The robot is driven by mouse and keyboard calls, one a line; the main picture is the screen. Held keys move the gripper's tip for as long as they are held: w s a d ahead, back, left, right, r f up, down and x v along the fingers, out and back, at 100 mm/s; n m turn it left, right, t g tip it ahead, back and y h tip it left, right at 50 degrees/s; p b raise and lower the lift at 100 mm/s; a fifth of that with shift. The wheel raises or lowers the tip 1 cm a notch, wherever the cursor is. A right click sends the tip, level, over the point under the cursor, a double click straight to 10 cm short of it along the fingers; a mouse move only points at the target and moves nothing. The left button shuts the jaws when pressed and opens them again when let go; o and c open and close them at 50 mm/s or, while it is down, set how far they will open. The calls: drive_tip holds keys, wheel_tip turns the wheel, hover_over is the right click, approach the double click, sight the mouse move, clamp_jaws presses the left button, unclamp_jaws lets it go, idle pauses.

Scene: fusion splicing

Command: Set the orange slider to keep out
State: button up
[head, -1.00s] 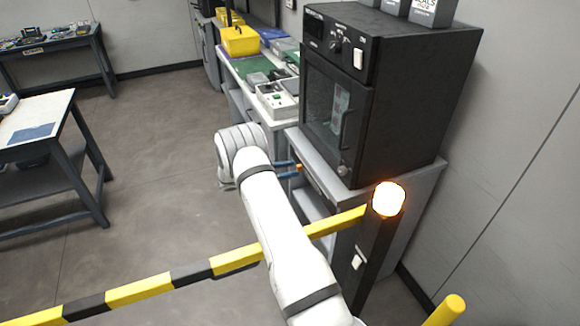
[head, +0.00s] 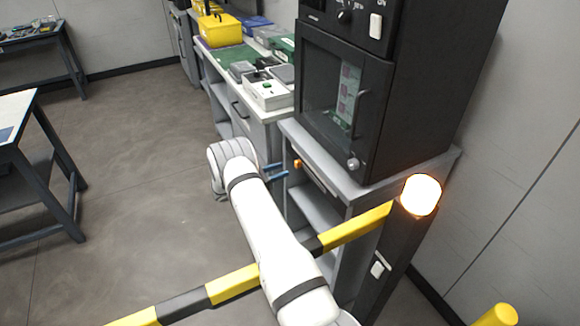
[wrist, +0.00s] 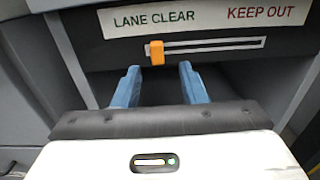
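The orange slider (wrist: 155,52) sits near the left end of its horizontal slot, under the words LANE CLEAR (wrist: 153,20). The words KEEP OUT (wrist: 260,12) are above the slot's right end. The slider also shows in the head view (head: 297,163) on the front of the grey stand below the oven. My gripper (wrist: 160,68) is open, with two blue fingers pointing at the panel. The slider is just beyond the fingertips, nearer the left finger, and nothing is between the fingers. In the head view my gripper (head: 275,169) is just left of the slider.
A black oven (head: 350,90) stands on the grey stand (head: 440,165). A yellow and black barrier bar (head: 232,285) crosses below my arm, beside a post with a lit lamp (head: 420,195). A bench with boxes is behind. Open floor lies to the left.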

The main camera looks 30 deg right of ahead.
sight(295, 165)
drive_tip(key=shift+s+d+p, duration=0.1)
drive_tip(key=shift+d+p, duration=0.35)
drive_tip(key=shift+d, duration=2.35)
clamp_jaws()
